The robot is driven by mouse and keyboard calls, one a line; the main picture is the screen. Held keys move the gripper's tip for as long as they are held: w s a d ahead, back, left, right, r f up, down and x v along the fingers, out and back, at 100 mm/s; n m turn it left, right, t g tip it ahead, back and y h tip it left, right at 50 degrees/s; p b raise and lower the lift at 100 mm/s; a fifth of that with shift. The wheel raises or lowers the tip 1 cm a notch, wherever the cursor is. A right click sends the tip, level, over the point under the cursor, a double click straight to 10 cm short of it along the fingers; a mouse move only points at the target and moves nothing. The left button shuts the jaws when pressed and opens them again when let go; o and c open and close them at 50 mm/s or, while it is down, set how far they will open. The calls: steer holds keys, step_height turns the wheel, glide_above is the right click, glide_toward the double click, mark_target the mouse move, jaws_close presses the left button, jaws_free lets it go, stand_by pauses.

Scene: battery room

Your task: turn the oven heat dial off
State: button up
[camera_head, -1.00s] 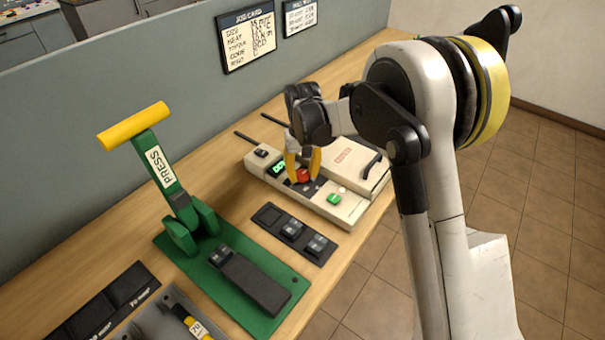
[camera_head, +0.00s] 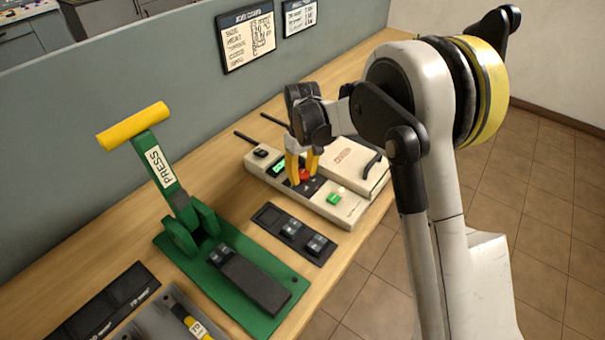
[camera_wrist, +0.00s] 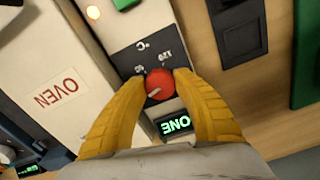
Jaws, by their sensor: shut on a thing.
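The oven (camera_head: 330,199) is a cream box on the wooden bench, with a black dial panel and a lid marked OVEN in the wrist view (camera_wrist: 62,92). Its round red heat dial (camera_head: 305,176) has a pale pointer mark and printed numbers around it in the wrist view (camera_wrist: 161,83). My gripper (camera_head: 304,178) points down at the panel, its yellow fingers shut on opposite sides of the dial. A lit green display (camera_wrist: 174,125) beside the dial shows letters like ONE, partly hidden by a finger. The fingers hide the dial's sides.
A green button (camera_head: 334,198) and a pale lamp (camera_head: 342,190) sit on the oven near the dial. A black slotted tray (camera_head: 268,216) lies in front. The green press (camera_head: 183,225) with its yellow handle stands to the left. A grey partition (camera_head: 150,90) runs behind the bench.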

mark_target(303, 174)
steer(key=o, duration=1.2)
steer(key=shift+c, duration=0.2)
step_height(303, 174, up, 12)
